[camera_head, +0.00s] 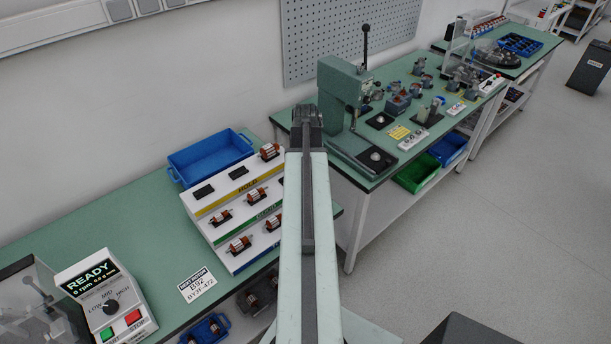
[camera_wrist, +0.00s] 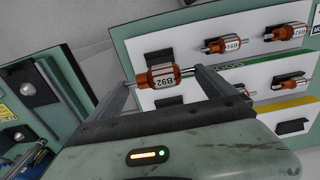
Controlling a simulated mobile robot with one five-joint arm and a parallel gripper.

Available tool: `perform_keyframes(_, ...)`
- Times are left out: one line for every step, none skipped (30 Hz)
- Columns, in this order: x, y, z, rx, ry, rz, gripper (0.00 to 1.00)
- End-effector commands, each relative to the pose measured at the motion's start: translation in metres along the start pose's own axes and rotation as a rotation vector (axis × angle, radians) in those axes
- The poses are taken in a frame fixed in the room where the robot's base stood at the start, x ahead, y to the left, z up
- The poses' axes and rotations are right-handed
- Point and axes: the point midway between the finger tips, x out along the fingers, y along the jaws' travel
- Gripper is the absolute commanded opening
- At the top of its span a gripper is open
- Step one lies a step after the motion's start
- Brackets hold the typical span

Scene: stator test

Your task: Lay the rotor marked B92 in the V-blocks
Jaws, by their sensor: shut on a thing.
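The rotor marked B92 (camera_wrist: 164,77) has a copper-orange body with a white label and shows in the wrist view. My gripper (camera_wrist: 165,84) is shut on it, one finger at each end of its shaft. The rotor appears in front of the white rack, near an empty black cradle; the gap to the rack is hard to judge. In the head view my gripper (camera_head: 308,118) is at the far end of my arm and the held rotor is hidden. I cannot make out the V-blocks surely; a clear-guarded machine (camera_head: 35,305) stands at lower left.
The white stepped rack (camera_head: 205,229) carries several other rotors and black cradles. A blue bin (camera_head: 210,157) stands behind it. A READY control box (camera_head: 105,297) and a B92 card (camera_head: 197,285) are on the green bench. A press (camera_head: 340,90) stands on the bench to the right.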

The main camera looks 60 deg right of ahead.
Motion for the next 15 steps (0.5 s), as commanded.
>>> perform_keyframes(0.002,0.000,0.000,0.000,0.000,0.000,0.40)
perform_keyframes(0.002,0.000,0.000,0.000,0.000,0.000,0.40)
perform_keyframes(0.002,0.000,0.000,0.000,0.000,0.000,0.40)
perform_keyframes(0.002,0.000,0.000,0.000,0.000,0.000,0.40)
perform_keyframes(0.001,0.000,0.000,0.000,0.000,0.000,0.40)
perform_keyframes(0.000,0.000,0.000,0.000,0.000,0.000,0.40)
perform_keyframes(-0.002,0.000,0.000,0.000,0.000,0.000,0.40)
perform_keyframes(-0.004,0.000,0.000,-0.001,0.000,0.000,0.40)
perform_keyframes(-0.008,0.000,0.000,-0.001,0.000,0.000,0.40)
perform_keyframes(-0.011,0.000,0.000,-0.001,0.000,0.000,0.40)
perform_keyframes(-0.015,0.000,0.000,-0.001,0.000,0.000,0.40)
perform_keyframes(-0.021,0.000,0.000,-0.001,0.000,0.000,0.40)
perform_keyframes(-0.025,0.000,0.000,-0.001,0.000,0.000,0.40)
perform_keyframes(-0.028,0.000,0.000,-0.001,0.000,0.000,0.40)
perform_keyframes(-0.033,-0.001,0.000,-0.001,0.000,0.000,0.40)
